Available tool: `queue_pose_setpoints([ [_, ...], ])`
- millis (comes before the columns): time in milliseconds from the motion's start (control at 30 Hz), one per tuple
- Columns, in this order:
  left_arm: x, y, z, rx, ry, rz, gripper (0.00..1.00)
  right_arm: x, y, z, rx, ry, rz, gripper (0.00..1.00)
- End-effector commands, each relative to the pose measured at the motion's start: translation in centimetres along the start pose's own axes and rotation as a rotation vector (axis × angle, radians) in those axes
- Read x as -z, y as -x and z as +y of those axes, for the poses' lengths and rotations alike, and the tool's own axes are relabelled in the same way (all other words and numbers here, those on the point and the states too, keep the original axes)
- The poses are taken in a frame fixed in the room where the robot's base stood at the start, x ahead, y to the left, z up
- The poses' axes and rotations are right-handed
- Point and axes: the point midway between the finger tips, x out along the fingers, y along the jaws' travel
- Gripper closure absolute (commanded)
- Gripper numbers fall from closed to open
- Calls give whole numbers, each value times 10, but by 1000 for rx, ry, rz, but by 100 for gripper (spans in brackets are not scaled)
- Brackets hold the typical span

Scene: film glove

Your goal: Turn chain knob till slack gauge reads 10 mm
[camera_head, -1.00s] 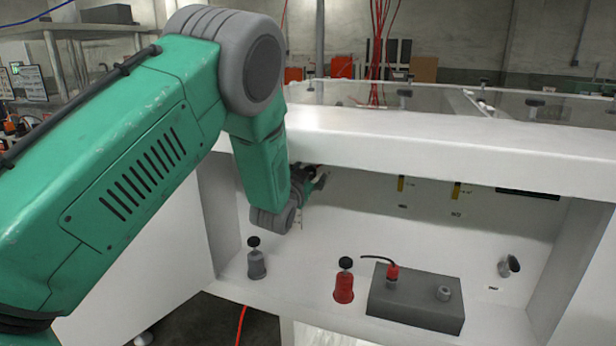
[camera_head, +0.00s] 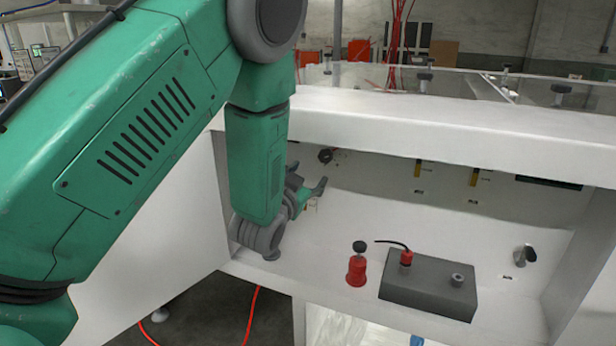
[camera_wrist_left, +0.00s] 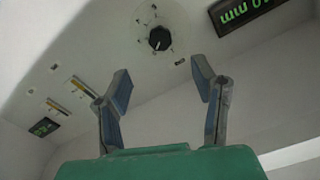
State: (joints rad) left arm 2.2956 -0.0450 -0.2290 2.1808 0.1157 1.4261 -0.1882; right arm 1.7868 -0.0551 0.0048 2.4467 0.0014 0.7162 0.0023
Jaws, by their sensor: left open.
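A round black knob (camera_wrist_left: 159,39) with a pale mark sits on the white panel, ringed by small marks. It also shows in the head view (camera_head: 326,156), just above my left gripper (camera_head: 307,182). In the left wrist view my left gripper (camera_wrist_left: 162,72) is open and empty, with its fingers apart and the knob framed beyond the tips, not between them. A dark display (camera_wrist_left: 245,12) with green characters appears upside down and is cut off by the frame edge; I read "mm" and part of a number. Whether it is the slack gauge I cannot tell.
Two yellow gauge strips (camera_head: 473,177) and another dark display (camera_head: 548,182) are farther right. A red can (camera_head: 357,270) and grey box (camera_head: 428,287) stand on the ledge. A black-handled fitting (camera_head: 524,257) is at right. A white beam (camera_head: 430,125) overhangs the recess.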

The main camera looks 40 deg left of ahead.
Motion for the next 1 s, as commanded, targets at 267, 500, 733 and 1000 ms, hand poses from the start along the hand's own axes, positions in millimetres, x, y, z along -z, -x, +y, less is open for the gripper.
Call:
queue_pose_setpoints([
  [267, 0, 0, 0, 0, 0, -1, 47, 2, -1, 0, 0, 0, -2, 100],
  [500, -28, 10, 15, -37, 10, -81, 47, 2, -1, 0, 0, 0, -2, 100],
  [733, -148, 84, 78, -197, 50, -471, 47, 2, -1, 0, 0, 0, -3, 100],
  [1000, -265, 243, 136, -382, 80, -1014, 47, 2, -1, 0, 0, 0, -3, 100],
])
